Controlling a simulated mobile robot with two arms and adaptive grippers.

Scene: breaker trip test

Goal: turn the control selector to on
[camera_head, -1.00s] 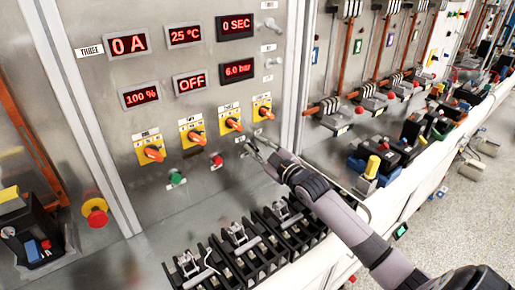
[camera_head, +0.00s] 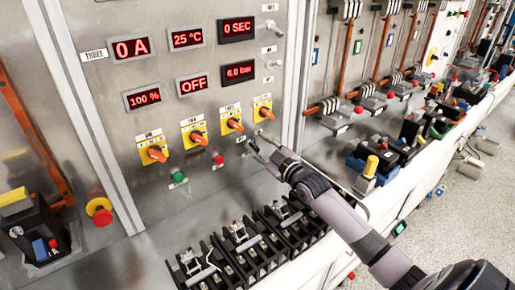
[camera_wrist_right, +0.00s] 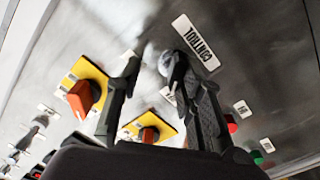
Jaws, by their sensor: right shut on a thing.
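In the head view, my right gripper (camera_head: 259,144) reaches the panel below the yellow-plated orange switches, and the selector is too small and covered to make out. My left gripper is not in view.
Orange rotary switches (camera_head: 156,153) on yellow plates sit close above my gripper. A green button (camera_head: 178,177) and a red button (camera_head: 219,160) lie to its left. Black terminal blocks (camera_head: 240,238) stand below. Red displays read 0 A and OFF (camera_head: 193,85).

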